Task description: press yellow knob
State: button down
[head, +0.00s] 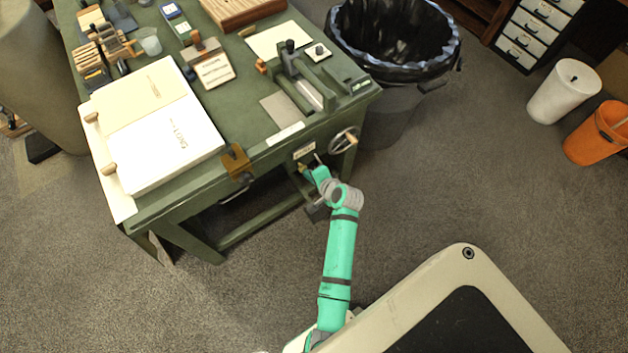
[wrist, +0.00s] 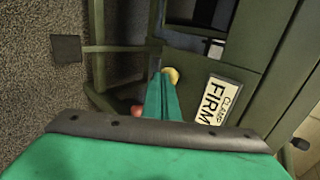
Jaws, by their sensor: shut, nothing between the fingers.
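The yellow knob (wrist: 171,75) shows in the wrist view just beyond the tip of my gripper (wrist: 162,78), on the green front of the workbench. My gripper is shut and empty, its tip at or very near the knob; I cannot tell whether they touch.
A label reading CLAMP FIRM (wrist: 217,101) is right of the knob. A handwheel (head: 343,140) projects from the bench front, right of my gripper. The green workbench (head: 237,122) carries papers, boxes and tools. A black-lined bin (head: 392,100) stands beside it. Carpet in front is clear.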

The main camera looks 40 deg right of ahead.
jog(key=shift+w, duration=0.1)
dwell(0.3)
jog(key=shift+w, duration=0.95)
jog(key=shift+s, duration=0.1)
jog(key=s+f+v, duration=0.1)
jog(key=f+v, duration=0.1)
jog(key=v, duration=1)
jog(key=shift+s+r, duration=0.2)
jog(key=shift+s, duration=0.45)
